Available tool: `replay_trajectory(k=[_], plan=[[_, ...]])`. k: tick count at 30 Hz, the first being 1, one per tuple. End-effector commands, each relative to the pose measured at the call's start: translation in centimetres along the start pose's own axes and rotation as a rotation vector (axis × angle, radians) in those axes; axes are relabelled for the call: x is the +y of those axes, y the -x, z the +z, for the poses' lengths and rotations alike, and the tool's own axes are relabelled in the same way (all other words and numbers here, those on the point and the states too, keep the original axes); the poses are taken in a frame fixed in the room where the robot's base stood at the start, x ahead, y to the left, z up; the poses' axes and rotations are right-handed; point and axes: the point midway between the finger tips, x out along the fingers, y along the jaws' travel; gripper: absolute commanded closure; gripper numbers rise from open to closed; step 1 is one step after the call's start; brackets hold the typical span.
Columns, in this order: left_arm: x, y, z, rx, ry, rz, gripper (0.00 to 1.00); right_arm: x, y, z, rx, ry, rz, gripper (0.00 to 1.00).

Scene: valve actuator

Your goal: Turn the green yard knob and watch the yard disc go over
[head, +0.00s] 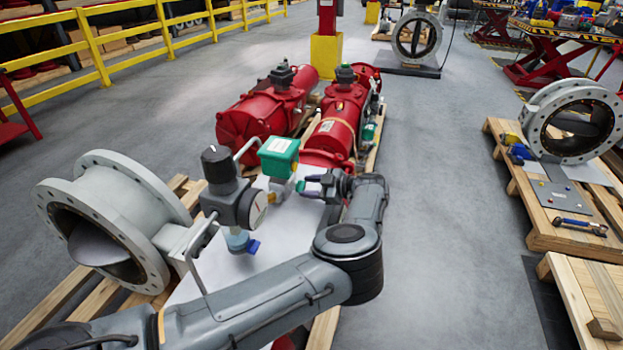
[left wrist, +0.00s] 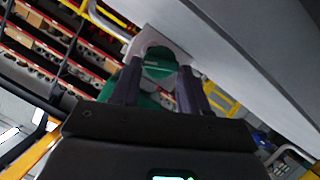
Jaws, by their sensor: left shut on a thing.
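A green knob (head: 300,186) sits low on the valve assembly, just below a green box with a pale top label (head: 279,155). My left gripper (head: 312,186) reaches it from the right, its fingers pointing left. In the left wrist view, the green knob (left wrist: 158,66) is between the two dark fingers (left wrist: 157,88), which are shut on it. A grey flanged valve at the left (head: 110,215) has a pale disc (head: 95,246) tilted in its bore. Another flanged valve with a disc (head: 416,38) stands at the back. I cannot tell which is the yard disc. My right gripper is not in view.
A black-capped regulator with a round gauge (head: 258,210) and bent pipes stand close left of my gripper. Red cylinders (head: 335,120) lie just beyond it. A pallet with a flanged valve (head: 575,120) is at the right. The grey floor between is clear.

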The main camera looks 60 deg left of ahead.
Motion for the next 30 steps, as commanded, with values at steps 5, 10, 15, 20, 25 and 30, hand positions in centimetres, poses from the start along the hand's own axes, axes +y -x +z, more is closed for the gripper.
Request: replay_trajectory(k=[5, 10, 15, 20, 25, 30], plan=[[-0.14, -0.08, -0.26, 0.005, 0.092, 0.036, 0.86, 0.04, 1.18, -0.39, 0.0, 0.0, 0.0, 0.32], [-0.26, -0.09, -0.12, 0.004, 0.146, 0.059, 0.86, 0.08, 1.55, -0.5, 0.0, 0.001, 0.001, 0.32], [-0.29, -0.14, -0.08, 0.004, 0.171, 0.069, 0.86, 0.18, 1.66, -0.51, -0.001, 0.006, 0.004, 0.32], [-0.31, -0.16, -0.05, 0.004, 0.175, 0.07, 0.86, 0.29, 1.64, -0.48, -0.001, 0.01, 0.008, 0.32], [-0.32, -0.17, -0.04, 0.004, 0.174, 0.07, 0.86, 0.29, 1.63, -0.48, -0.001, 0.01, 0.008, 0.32], [-0.32, -0.14, -0.03, 0.004, 0.173, 0.07, 0.35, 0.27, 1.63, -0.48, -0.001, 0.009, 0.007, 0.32]])
